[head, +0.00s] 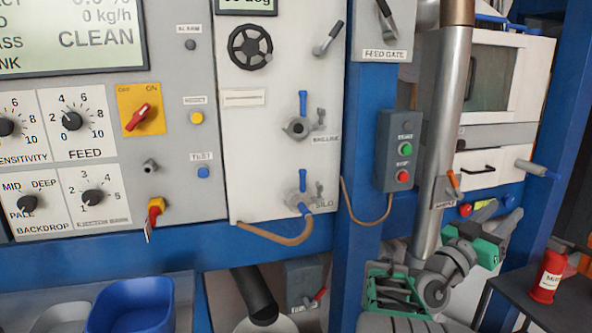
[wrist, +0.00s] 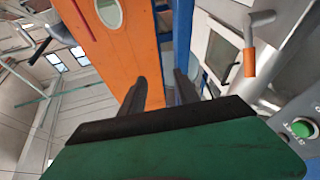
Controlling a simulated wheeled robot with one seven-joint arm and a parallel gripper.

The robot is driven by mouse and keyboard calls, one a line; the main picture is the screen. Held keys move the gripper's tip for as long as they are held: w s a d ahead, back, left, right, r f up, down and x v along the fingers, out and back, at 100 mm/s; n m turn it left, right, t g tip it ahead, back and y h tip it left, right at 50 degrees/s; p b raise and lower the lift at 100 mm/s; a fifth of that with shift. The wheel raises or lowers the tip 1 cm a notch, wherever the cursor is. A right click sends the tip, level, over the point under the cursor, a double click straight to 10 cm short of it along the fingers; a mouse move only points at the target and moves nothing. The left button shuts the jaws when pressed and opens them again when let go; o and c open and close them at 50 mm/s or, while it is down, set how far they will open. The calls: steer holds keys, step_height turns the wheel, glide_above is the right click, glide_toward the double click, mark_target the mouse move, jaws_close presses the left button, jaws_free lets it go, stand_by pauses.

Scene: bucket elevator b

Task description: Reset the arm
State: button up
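My arm shows low on the right of the head view, folded, with grey links and green parts. My gripper (head: 500,213) points up there, in front of the machine's lower right part. In the wrist view, its two dark fingers (wrist: 160,80) stand apart with a clear gap between them. Nothing is held between them. The dark and green gripper body fills the bottom of that view. I cannot tell from these frames how far the fingers are from the panels behind.
A steel pipe (head: 443,130) with an orange-handled lever (head: 453,183) rises close beside my arm. A dark table (head: 515,293) with a red bottle (head: 549,272) stands at right. A button box (head: 401,150) is left of the pipe. In the wrist view, an orange panel (wrist: 115,55) is ahead.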

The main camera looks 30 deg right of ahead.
steer(key=w+a+f+n+t+y+p, duration=0.35)
steer(key=w+a+y+p, duration=0.2)
steer(key=w+a, duration=0.35)
steer(key=w+a+f+n+t+y+p, duration=0.2)
steer(key=w+a+f+t+y+p, duration=0.3)
steer(key=w+a, duration=0.4)
steer(key=a+f+n+g+y+p, duration=0.15)
steer(key=a+n+y+p, duration=0.45)
steer(key=a, duration=1.6)
steer(key=s+a+n+g+y, duration=0.3)
steer(key=s+a+n+y, duration=0.2)
steer(key=a, duration=0.6)
steer(key=s+y, duration=0.1)
steer(key=s, duration=0.1)
steer(key=shift+s+a+f+n, duration=0.15)
steer(key=shift+s+f+n, duration=0.05)
steer(key=shift+s+n, duration=0.15)
